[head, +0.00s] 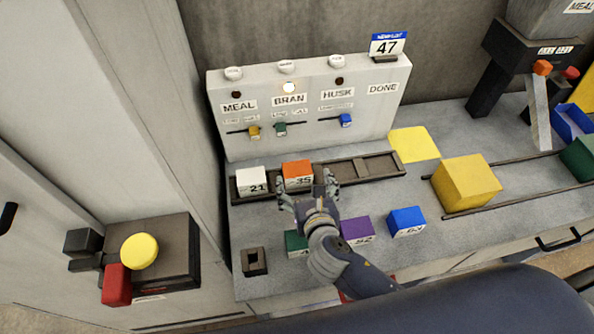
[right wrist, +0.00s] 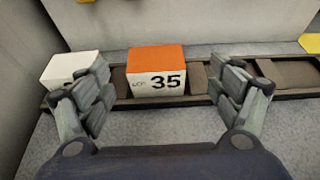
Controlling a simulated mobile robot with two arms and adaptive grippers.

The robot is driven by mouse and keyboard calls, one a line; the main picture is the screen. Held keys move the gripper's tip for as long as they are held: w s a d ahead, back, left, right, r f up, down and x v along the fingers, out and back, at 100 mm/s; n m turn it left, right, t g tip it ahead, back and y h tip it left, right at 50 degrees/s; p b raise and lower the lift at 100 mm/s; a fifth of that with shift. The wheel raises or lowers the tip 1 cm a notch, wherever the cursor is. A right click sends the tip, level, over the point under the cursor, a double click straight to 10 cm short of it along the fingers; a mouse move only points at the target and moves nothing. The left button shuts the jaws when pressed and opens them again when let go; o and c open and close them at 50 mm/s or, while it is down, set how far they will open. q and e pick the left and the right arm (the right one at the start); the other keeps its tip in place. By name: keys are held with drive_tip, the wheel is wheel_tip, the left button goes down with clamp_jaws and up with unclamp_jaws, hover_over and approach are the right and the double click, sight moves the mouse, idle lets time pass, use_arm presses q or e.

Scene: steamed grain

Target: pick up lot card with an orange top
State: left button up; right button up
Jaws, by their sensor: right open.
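The lot card with an orange top (head: 297,174) stands in the dark slotted rail at the back of the counter. In the right wrist view the orange-topped card (right wrist: 156,74) shows "35" on its white front. My right gripper (head: 308,192) is open just in front of it. In the right wrist view the two fingers of the right gripper (right wrist: 162,90) stand to either side of the card, with gaps on both sides, more room on the right. My left gripper is not in view.
A white card "21" (head: 252,181) stands left in the same rail (head: 375,167). Green, purple (head: 356,229) and blue (head: 406,221) cards lie in front. A yellow block (head: 466,183) sits at right. The panel (head: 310,105) rises behind the rail.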

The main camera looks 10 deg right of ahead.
sight(298, 173)
drive_tip(key=shift+w+f, duration=0.15)
drive_tip(key=shift+w, duration=0.3)
drive_tip(key=shift+w+f, duration=0.15)
drive_tip(key=shift+w, duration=0.2)
drive_tip(key=x, duration=0.4)
drive_tip(key=shift+a+p, duration=0.25)
drive_tip(key=shift+p, duration=0.15)
drive_tip(key=shift+w+f, duration=0.3)
drive_tip(key=shift+w, duration=0.2)
drive_tip(key=shift+c, duration=1.1)
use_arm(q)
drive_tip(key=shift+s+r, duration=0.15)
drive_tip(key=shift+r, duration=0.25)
use_arm(e)
drive_tip(key=shift+s, duration=0.1)
drive_tip(key=c, duration=1)
